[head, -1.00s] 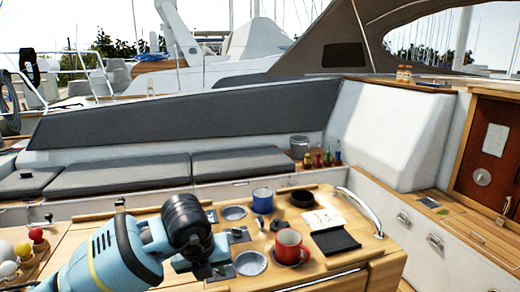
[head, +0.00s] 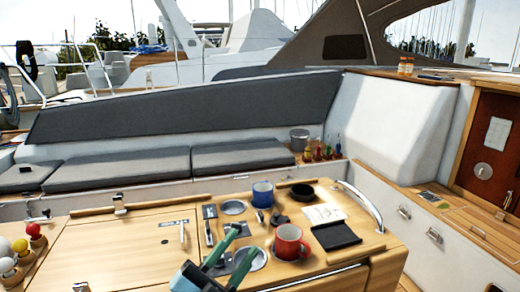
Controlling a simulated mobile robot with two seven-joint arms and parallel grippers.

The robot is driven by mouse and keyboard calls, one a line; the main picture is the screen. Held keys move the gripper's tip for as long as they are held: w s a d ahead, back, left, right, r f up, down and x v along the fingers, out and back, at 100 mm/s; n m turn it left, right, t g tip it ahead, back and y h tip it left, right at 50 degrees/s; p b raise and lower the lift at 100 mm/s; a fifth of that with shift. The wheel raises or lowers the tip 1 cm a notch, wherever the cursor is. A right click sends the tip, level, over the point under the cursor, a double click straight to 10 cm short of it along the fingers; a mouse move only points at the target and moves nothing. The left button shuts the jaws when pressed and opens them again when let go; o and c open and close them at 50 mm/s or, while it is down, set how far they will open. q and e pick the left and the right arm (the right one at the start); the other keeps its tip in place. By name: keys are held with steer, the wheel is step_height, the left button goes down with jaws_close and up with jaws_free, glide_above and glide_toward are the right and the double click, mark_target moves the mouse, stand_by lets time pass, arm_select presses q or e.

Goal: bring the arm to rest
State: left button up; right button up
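My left gripper (head: 244,240) shows at the bottom middle of the head view, its two green fingers apart and nothing seen between them. It is over the near edge of the wooden cockpit table (head: 130,255), in front of a round metal recess (head: 250,259). I cannot tell its exact height above the table. My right gripper is not in view.
A red mug (head: 288,242), a blue mug (head: 262,195), a black bowl (head: 302,192) and a black tray (head: 336,236) stand on the table's right part. Red, yellow and white balls (head: 20,246) are at the left edge. The table's left-middle top is mostly clear.

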arm_select(q)
steer(key=s+a+f+n+g+y, duration=0.2)
steer(key=a+f+n+y, duration=1.35)
steer(key=f, duration=0.25)
steer(key=s+a+f+g, duration=0.2)
steer(key=s+f+g, duration=0.55)
steer(key=s, duration=0.55)
steer(key=s+a+f+g, duration=0.2)
steer(key=s+f+g, duration=0.5)
steer(key=s, duration=0.6)
steer(key=w+d+f+t+h, duration=0.1)
steer(key=w+d+f+t, duration=0.2)
steer(key=w+f+t, duration=0.4)
step_height(320, 180, down, 4)
steer(key=shift+t, duration=0.65)
steer(key=shift+w+a+r+n, duration=0.1)
steer(key=shift+w+n, duration=0.05)
steer(key=shift+n, duration=0.1)
steer(key=shift+c, duration=0.2)
